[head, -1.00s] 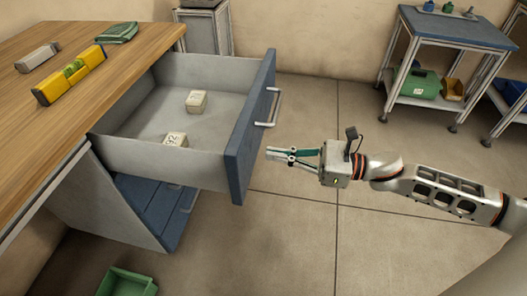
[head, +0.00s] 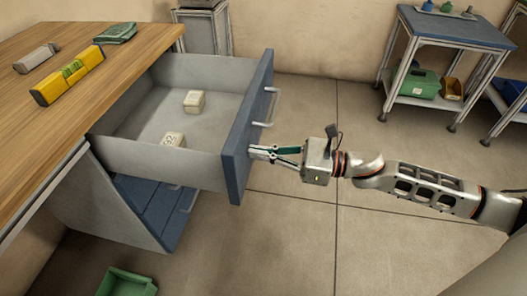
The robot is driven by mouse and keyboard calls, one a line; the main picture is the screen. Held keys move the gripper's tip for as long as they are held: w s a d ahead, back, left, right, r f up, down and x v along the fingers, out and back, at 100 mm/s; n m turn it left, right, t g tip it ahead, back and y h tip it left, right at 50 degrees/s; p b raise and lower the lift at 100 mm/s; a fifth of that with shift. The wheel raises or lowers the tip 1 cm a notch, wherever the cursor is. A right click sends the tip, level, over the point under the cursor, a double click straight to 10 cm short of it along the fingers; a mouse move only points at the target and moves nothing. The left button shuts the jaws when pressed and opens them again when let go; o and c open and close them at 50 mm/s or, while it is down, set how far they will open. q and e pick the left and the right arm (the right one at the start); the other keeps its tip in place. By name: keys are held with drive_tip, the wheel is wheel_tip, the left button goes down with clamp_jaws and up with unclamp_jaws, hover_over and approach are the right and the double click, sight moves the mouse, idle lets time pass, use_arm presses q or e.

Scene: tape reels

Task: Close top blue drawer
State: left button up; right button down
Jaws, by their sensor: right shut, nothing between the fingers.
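The top blue drawer (head: 240,150) is pulled out from under the wooden worktop. Its blue front has a metal handle (head: 270,107) on the outer face. My left gripper is not in view.
Lower blue drawers (head: 150,208) are shut beneath. A yellow level (head: 68,76), a grey block (head: 37,58) and a green cloth (head: 115,33) lie on the worktop (head: 130,45). A green bin (head: 127,283) sits on the floor. The floor right of the drawer is clear.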

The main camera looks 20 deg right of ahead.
sight(169, 140)
drive_tip(key=x, duration=0.9)
drive_tip(key=shift+w+a+r+p, duration=0.2)
drive_tip(key=shift+a+r+p, duration=0.05)
drive_tip(key=shift+p, duration=0.15)
drive_tip(key=x, duration=1.4)
drive_tip(key=shift+s+f+b, duration=0.1)
drive_tip(key=shift+f+b, duration=0.2)
drive_tip(key=shift+f, duration=0.1)
drive_tip(key=b+x, duration=0.1)
drive_tip(key=x, duration=0.8)
drive_tip(key=shift+w+a+f+b, duration=0.1)
drive_tip(key=shift+w+f+b, duration=0.1)
drive_tip(key=shift+b, duration=0.2)
drive_tip(key=shift+w+a+r, duration=0.3)
drive_tip(key=shift+w+a, duration=0.05)
drive_tip(key=shift+a, duration=0.1)
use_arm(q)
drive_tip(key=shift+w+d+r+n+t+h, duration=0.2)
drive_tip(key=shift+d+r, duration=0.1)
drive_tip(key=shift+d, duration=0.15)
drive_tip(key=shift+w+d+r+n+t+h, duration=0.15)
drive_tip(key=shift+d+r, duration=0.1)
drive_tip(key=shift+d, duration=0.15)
use_arm(e)
drive_tip(key=shift+r, duration=0.2)
